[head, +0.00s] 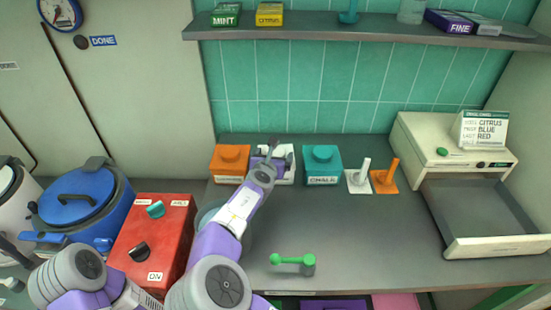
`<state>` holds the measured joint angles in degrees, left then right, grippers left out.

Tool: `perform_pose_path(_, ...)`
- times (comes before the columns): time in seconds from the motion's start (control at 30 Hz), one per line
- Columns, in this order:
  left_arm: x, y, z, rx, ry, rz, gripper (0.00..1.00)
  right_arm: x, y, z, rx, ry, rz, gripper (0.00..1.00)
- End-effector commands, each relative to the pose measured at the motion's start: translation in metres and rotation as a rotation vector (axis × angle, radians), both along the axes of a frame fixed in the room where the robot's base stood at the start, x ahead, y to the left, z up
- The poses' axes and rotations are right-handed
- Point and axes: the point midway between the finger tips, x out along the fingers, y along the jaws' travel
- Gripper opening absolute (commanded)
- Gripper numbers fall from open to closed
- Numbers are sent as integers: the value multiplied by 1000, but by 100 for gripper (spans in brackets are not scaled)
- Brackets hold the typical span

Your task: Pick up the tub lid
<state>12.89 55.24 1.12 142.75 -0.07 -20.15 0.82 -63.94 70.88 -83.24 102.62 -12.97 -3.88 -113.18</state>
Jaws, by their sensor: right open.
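A white upright (361,176) and an orange upright (386,177) stand right of the tubs. A green-handled lever (292,261) sits on the front counter. A red control box (152,240) and blue-lidded pot (78,195) are left. A cream machine with tray (480,215) is right.

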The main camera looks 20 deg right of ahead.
Motion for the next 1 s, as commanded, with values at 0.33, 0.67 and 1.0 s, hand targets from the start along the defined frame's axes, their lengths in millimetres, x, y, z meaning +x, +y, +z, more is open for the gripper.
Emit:
perform_pose_path(0.33,0,0,-5,0,-1,0,43,19,-9,-8,-1,0,0,96)
perform_pose_path(0.67,0,0,-5,0,-1,0,43,18,-9,-8,-1,0,0,60)
perform_pose_path(1.0,0,0,-5,0,-1,0,43,18,-9,-7,-1,0,0,35)
